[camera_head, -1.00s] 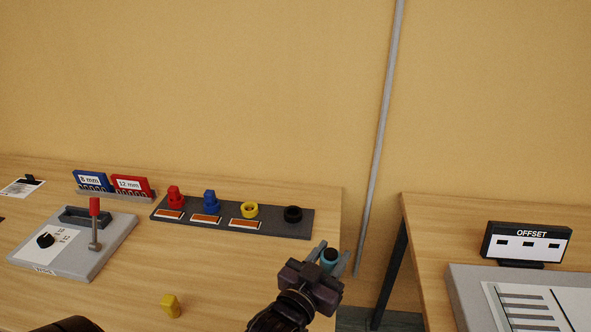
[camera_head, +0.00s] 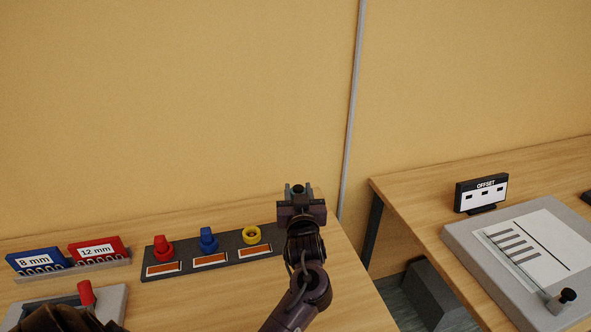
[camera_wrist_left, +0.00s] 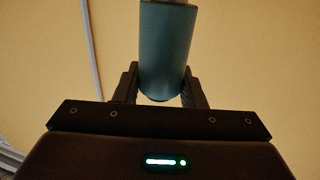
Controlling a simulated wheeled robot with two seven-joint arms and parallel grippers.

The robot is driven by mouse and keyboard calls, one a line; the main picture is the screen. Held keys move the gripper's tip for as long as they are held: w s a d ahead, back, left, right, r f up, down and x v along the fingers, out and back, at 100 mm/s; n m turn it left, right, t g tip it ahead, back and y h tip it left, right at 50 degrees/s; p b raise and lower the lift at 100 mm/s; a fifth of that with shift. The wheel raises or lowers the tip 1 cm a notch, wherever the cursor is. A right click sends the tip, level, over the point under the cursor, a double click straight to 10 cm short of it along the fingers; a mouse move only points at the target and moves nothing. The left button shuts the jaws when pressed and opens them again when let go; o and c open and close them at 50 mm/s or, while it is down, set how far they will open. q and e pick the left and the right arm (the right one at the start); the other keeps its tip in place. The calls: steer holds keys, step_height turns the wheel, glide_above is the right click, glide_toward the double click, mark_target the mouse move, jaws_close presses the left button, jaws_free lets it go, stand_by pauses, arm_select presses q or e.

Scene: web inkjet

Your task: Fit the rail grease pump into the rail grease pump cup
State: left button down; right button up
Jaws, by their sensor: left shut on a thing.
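My left gripper (camera_head: 301,198) is shut on a teal cylinder with a dark top, which I take to be the rail grease pump (camera_wrist_left: 167,45). In the head view only its top shows between the fingers; in the left wrist view it stands roughly upright between them. The gripper appears over the right end of the dark cup strip (camera_head: 221,262) and hides that end, where a black cup sat. A yellow ring-shaped cup (camera_head: 251,236) on the strip looks empty. Strip labels are too small to read. My right gripper is not in view.
A red pump (camera_head: 162,248) and a blue pump (camera_head: 208,240) stand on the strip. Blue 8 mm (camera_head: 38,262) and red 12 mm (camera_head: 98,250) holders sit left. Across a gap, another table holds an OFFSET sign (camera_head: 483,194) and a grey board (camera_head: 465,250).

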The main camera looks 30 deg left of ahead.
arm_select(q)
steer(key=shift+w+a+r+n+g+y+p, duration=0.5)
steer(key=shift+w+a+r+n+g+y, duration=0.55)
steer(key=shift+w+a+n+g+y, duration=0.25)
step_height(320, 180, down, 6)
steer(key=b, duration=0.3)
steer(key=shift+d+b, duration=0.15)
steer(key=shift+b, duration=0.25)
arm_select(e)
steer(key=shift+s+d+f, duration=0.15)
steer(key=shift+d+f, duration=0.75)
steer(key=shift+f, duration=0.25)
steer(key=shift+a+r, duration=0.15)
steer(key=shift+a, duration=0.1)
arm_select(q)
steer(key=shift+r+p, duration=0.1)
steer(key=shift+p, duration=0.35)
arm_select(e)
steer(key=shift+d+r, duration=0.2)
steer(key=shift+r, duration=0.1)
arm_select(q)
steer(key=shift+f+b, duration=1)
steer(key=shift+f, duration=0.55)
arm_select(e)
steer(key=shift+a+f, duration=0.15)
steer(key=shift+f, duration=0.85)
